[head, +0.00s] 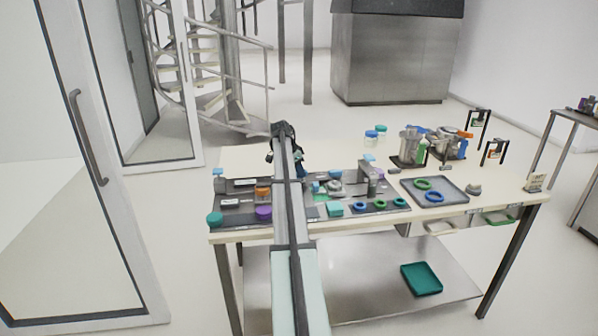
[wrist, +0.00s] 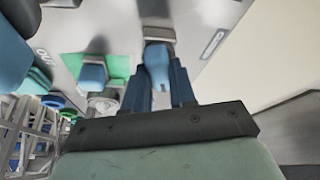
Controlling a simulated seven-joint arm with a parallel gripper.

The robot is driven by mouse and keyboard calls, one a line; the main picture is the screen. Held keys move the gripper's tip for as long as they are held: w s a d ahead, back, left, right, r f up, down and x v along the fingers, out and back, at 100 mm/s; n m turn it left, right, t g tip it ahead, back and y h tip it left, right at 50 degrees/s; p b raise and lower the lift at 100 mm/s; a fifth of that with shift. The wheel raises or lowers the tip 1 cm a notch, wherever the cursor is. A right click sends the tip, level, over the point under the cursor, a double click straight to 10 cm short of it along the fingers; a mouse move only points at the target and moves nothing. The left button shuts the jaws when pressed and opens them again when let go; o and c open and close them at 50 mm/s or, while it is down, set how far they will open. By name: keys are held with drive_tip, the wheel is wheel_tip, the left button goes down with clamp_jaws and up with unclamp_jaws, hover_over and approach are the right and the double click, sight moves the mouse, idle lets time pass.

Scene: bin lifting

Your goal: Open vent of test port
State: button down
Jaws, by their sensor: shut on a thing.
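In the wrist view my gripper (wrist: 159,78) has its two blue fingers on either side of a small blue handle (wrist: 157,57), shut on it. The handle sits on a pale grey fitting (wrist: 158,34) on a grey panel; I take it for the vent of the test port, but no readable label confirms this. A second blue handle (wrist: 92,76) stands to its left over a green patch (wrist: 119,66). In the head view my gripper (head: 298,168) is at the board (head: 237,213) on the table, partly hidden behind my arm.
In the head view, a grey tray (head: 453,184) with green and blue rings lies right of the board. Blue-topped fittings, including an upright one (head: 369,160), stand close by.

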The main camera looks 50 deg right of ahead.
drive_tip(key=shift+f+m+g+y, duration=0.1)
drive_tip(key=shift+m+g+y, duration=0.2)
drive_tip(key=shift+m, duration=0.65)
drive_tip(key=shift+f+m+g+y, duration=0.1)
drive_tip(key=shift+m+g+y, duration=0.15)
drive_tip(key=shift+m, duration=0.7)
drive_tip(key=shift+a, duration=0.1)
drive_tip(key=c, duration=0.9)
unclamp_jaws()
drive_tip(key=shift+w, duration=0.1)
drive_tip(key=shift+r, duration=0.1)
drive_tip(key=v, duration=1.3)
drive_tip(key=shift+w+r, duration=0.2)
drive_tip(key=shift+r, duration=0.1)
